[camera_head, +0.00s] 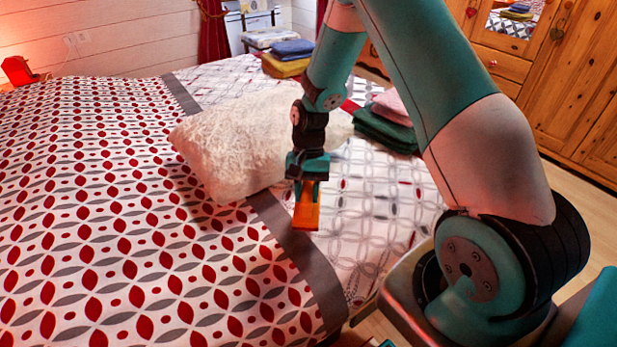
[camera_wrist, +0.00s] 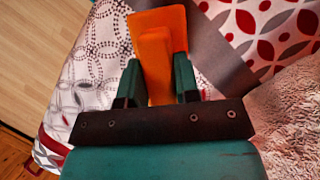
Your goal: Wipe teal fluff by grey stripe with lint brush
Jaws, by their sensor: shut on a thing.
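My gripper (camera_head: 308,188) points down over the bed and is shut on the orange lint brush (camera_head: 306,215). In the wrist view, the brush (camera_wrist: 158,45) stands out between the two dark teal fingers of my gripper (camera_wrist: 157,84). The grey stripe (camera_head: 323,277) runs along the bedspread, and the brush overlaps its right part in the head view. The stripe also shows in the wrist view (camera_wrist: 220,62), right of the brush. I cannot tell whether the brush touches the cloth. I cannot make out any teal fluff; the brush and gripper may hide it.
A fluffy cream pillow (camera_head: 235,145) lies left of and behind my gripper. Folded dark green and pink clothes (camera_head: 385,128) lie to the right on the bed. Another folded stack (camera_head: 287,58) is at the back. Wooden wardrobes (camera_head: 580,90) stand at right. The bed's front left (camera_head: 130,270) is clear.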

